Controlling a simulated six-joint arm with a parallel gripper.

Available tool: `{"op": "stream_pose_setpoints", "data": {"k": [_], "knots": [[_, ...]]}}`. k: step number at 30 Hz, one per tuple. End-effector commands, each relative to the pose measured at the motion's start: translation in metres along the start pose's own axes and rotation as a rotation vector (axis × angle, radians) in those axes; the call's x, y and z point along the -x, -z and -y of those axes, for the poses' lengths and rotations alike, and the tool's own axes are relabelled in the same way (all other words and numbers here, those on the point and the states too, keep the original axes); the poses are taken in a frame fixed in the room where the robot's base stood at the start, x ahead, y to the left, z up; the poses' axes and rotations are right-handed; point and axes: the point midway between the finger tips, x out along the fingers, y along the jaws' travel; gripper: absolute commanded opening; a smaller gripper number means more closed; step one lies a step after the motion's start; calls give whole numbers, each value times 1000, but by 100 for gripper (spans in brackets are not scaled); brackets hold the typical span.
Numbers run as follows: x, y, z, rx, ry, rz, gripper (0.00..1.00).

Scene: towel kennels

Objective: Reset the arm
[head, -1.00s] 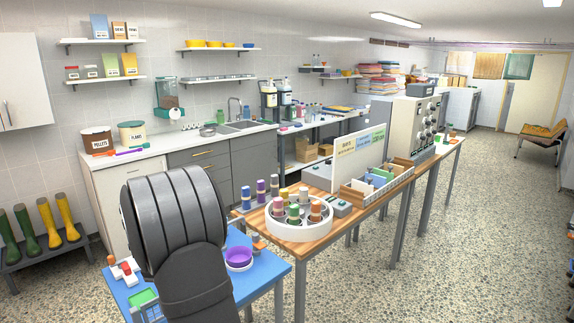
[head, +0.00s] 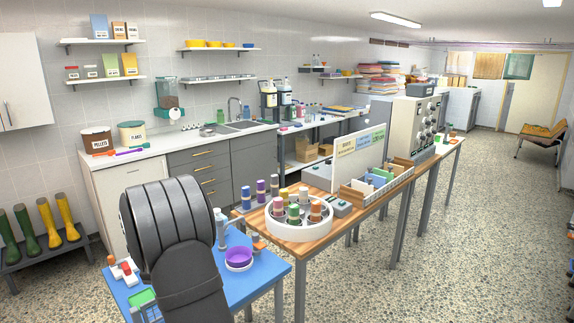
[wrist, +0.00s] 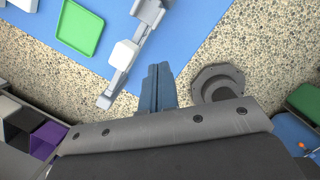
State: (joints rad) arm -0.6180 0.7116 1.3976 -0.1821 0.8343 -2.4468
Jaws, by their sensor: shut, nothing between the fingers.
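My gripper (wrist: 157,78) shows in the wrist view with its two fingers pressed together and nothing between them.
A green tray (wrist: 80,28) lies on the blue table. A wooden bench holds a white round carousel (head: 299,229).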

Motion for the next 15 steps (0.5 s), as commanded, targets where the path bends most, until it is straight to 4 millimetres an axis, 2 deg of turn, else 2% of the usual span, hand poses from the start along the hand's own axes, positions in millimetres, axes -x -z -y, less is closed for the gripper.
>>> {"op": "stream_pose_setpoints", "data": {"k": [3, 5, 10, 15], "knots": [[-3, -11, -11, 0, 0, 0, 0], [-3, -12, -13, 0, 0, -1, 0], [4, 13, -6, 3, 0, -1, 0], [11, 44, -8, 4, 0, -2, 0]]}}
